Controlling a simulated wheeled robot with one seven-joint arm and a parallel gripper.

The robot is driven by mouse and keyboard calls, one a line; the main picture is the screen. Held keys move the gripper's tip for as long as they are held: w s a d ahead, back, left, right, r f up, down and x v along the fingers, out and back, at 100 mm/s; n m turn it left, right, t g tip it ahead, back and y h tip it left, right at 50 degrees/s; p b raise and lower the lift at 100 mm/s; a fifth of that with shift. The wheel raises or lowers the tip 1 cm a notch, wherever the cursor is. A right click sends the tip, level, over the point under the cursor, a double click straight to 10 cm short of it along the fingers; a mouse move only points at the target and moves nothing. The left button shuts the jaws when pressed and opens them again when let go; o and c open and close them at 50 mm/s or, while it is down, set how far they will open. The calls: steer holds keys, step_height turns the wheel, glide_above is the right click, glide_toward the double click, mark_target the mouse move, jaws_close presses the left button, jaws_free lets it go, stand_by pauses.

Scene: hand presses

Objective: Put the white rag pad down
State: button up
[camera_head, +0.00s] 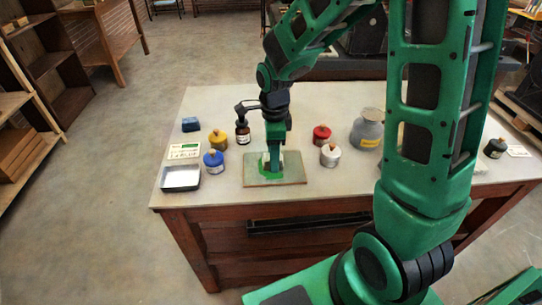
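My gripper (274,160) points down over a flat grey-green plate (295,171) near the table's front edge. A small white thing, which looks like the white rag pad (265,158), shows at the fingertips, mostly hidden by the green fingers. My gripper seems shut on it. A bright green patch (270,174) lies on the plate just below the fingertips. I cannot tell whether the pad touches the plate.
Right are red (321,136) and white (330,156) jars and a grey can (367,130).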

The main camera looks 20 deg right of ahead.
steer(key=shift+s+a+f, duration=0.2)
steer(key=shift+s+f, duration=0.1)
steer(key=shift+s, duration=0.25)
steer(key=shift+w+r, duration=0.1)
steer(key=shift+r, duration=0.2)
step_height(320, 180, up, 12)
steer(key=shift+w, duration=0.15)
steer(key=s+d+n, duration=0.7)
steer(key=s+d, duration=0.1)
steer(key=s, duration=0.3)
steer(key=s+d+n, duration=0.8)
steer(key=s+d, duration=0.1)
steer(key=s, duration=0.3)
steer(key=shift+s+r, duration=0.2)
steer(key=shift+w+d+f, duration=0.1)
steer(key=shift+w+f, duration=0.15)
steer(key=shift+w, duration=0.35)
